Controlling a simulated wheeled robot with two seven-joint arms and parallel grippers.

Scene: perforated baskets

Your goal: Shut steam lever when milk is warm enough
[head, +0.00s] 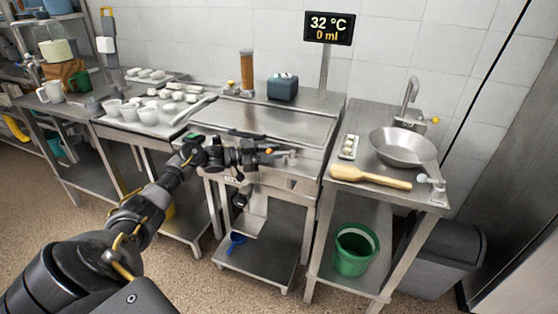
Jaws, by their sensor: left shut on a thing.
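My left gripper (262,155) is at the front edge of the steel counter in the middle. It is shut on a small metal lever with an orange mark (284,153), which looks like the steam lever; the fingers hide part of it. A display (328,28) on a post behind the counter reads 32 °C and 0 ml. I cannot make out any milk or milk jug. My right gripper is not in view.
The right steel table (398,192) holds a metal bowl (403,147), a wooden-looking paddle (370,178) and a small tray (349,147). A green bucket (355,250) stands on its lower shelf. White cups (148,115) crowd the left counter. The middle counter top (262,119) is mostly clear.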

